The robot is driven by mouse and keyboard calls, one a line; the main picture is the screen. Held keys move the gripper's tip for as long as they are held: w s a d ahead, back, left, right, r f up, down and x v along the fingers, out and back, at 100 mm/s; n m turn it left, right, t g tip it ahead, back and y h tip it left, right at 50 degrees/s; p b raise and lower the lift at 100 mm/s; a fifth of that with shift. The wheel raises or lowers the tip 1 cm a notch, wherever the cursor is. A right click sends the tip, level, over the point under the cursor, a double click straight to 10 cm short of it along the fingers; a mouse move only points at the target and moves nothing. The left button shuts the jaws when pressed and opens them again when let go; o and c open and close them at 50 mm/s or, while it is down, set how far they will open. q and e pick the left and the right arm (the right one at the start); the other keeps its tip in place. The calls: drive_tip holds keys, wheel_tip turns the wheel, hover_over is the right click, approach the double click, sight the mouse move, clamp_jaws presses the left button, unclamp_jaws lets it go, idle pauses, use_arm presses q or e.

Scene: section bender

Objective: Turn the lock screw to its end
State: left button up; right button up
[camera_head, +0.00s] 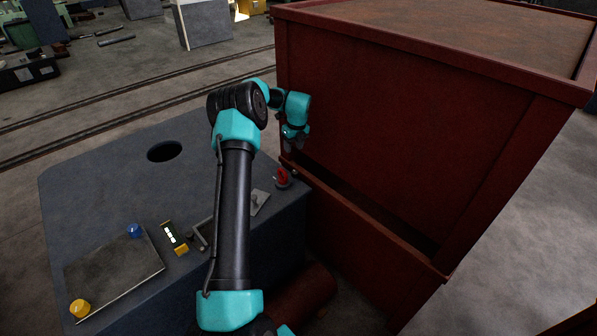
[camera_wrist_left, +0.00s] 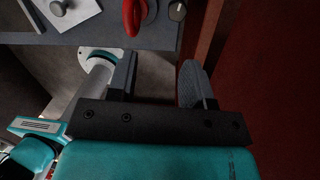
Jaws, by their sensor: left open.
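My left gripper (camera_head: 293,145) is at the far right corner of the grey bench, in front of the red cabinet. In the left wrist view its two fingers (camera_wrist_left: 158,72) are apart with nothing between them. Beyond the fingertips, along the bench edge, are a red handle (camera_wrist_left: 132,15) and a small dark round knob (camera_wrist_left: 177,11). A light plate with a round-headed grey pin (camera_wrist_left: 58,8) lies left of them. Neither finger visibly touches these parts. I cannot tell for sure which one is the lock screw. The red handle (camera_head: 282,178) also shows in the head view, just below the gripper.
The grey bench (camera_head: 90,185) has a round hole (camera_head: 164,151), a blue knob (camera_head: 134,230), a yellow knob (camera_head: 79,308) and a small display (camera_head: 171,235). The tall red cabinet (camera_head: 400,120) stands close on the right. My left arm covers part of the bench.

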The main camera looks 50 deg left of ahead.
sight(295, 171)
use_arm(q)
drive_tip(key=shift+w+a+r+n+t+h, duration=0.3)
drive_tip(key=shift+w+r+n, duration=0.1)
drive_tip(key=shift+r+n, duration=0.15)
drive_tip(key=shift+w+a+r+n+t+h, duration=0.25)
drive_tip(key=shift+w+r+n, duration=0.2)
drive_tip(key=shift+r, duration=0.2)
drive_tip(key=shift+s+f, duration=0.1)
wheel_tip(295, 171, down, 17)
drive_tip(key=shift+f, duration=0.1)
drive_tip(key=shift+c, duration=0.2)
drive_tip(key=c, duration=0.6)
